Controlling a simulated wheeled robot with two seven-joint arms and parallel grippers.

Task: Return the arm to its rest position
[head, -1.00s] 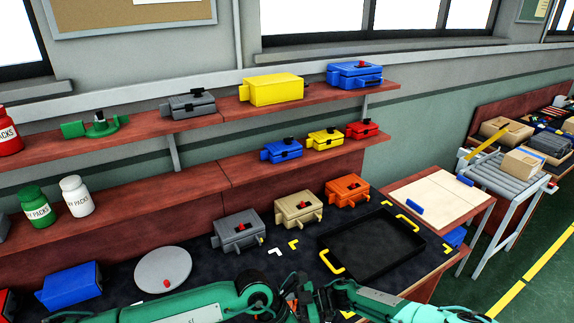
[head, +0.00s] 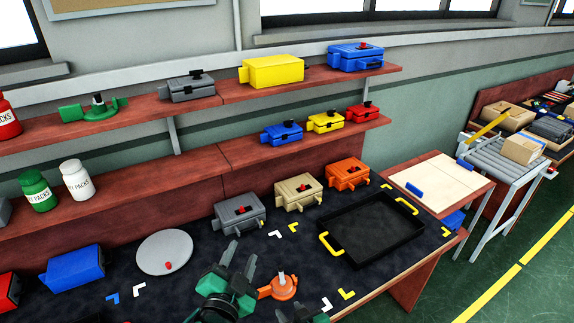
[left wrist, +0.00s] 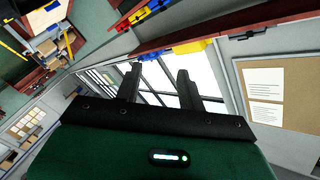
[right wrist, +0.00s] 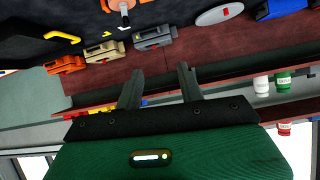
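My left gripper (head: 240,261) points up over the front of the dark work mat in the head view, its two fingers apart. The left wrist view shows its fingers (left wrist: 160,72) spread with nothing between them, facing the windows. My right gripper (head: 300,313) is only partly in view at the bottom edge of the head view. In the right wrist view its fingers (right wrist: 159,72) are apart and empty. An orange round part with a peg (head: 285,288) appears between the two grippers in the head view. Most of both arms is out of view.
A black tray with yellow handles (head: 372,232) lies on the mat's right side. Grey (head: 239,214), tan (head: 298,192) and orange (head: 347,174) boxes stand behind. A grey disc (head: 165,254) and blue box (head: 74,266) are left. Shelves hold more boxes.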

